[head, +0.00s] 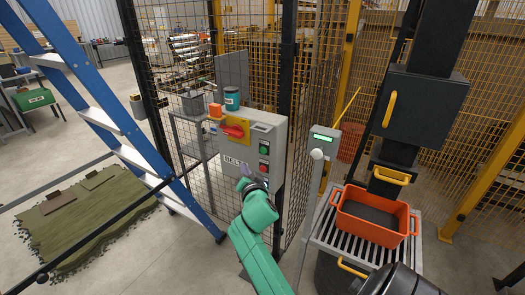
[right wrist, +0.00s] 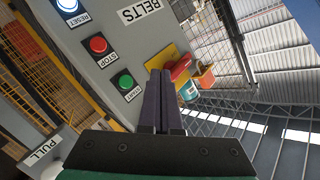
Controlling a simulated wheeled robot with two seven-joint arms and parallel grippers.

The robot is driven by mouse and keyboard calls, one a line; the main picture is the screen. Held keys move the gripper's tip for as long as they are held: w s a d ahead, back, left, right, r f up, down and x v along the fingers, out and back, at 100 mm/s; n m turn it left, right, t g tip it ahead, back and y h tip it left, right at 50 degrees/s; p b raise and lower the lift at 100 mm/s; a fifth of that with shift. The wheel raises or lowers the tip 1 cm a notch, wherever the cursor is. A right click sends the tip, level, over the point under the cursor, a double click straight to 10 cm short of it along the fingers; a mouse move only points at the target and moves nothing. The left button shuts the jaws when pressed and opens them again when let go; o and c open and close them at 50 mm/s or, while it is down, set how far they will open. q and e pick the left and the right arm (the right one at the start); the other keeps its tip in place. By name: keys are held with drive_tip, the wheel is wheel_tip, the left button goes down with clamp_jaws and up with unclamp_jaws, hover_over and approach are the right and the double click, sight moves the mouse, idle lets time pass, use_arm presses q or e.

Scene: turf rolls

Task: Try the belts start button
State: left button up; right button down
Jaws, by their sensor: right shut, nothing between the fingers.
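The belts control box (head: 236,150) is a grey panel on the mesh fence, with a BELTS label. The green START button (head: 264,142) sits above the red STOP button (head: 264,151). In the right wrist view the START button (right wrist: 126,81), the STOP button (right wrist: 98,44) and a lit RESET button (right wrist: 68,5) form a row. My right gripper (head: 245,182) is shut and empty in front of the panel's lower part. In the right wrist view its closed fingers (right wrist: 158,75) lie beside the START button; I cannot tell whether they touch the panel. My left gripper is not in view.
A red and yellow switch (head: 235,131) is on the box. A blue ladder (head: 88,80) leans at left above a green turf piece (head: 90,215). An orange crate (head: 370,205) is on a slatted stand at right.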

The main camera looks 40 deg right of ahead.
sight(262, 154)
drive_tip(key=shift+w, duration=0.1)
drive_tip(key=shift+w+d+p, duration=0.15)
drive_tip(key=shift+w+d, duration=0.25)
drive_tip(key=shift+d, duration=1)
drive_tip(key=shift+w+d+p, duration=0.1)
drive_tip(key=shift+w+d, duration=0.3)
drive_tip(key=shift+d, duration=1)
drive_tip(key=shift+w+d+p, duration=0.15)
drive_tip(key=shift+w+d, duration=0.25)
drive_tip(key=shift+d, duration=1)
drive_tip(key=shift+w+d, duration=0.15)
drive_tip(key=shift+d, duration=0.25)
drive_tip(key=shift+w+d, duration=0.1)
drive_tip(key=shift+d, duration=0.3)
drive_tip(key=shift+s+a, duration=0.25)
drive_tip(key=shift+a, duration=0.55)
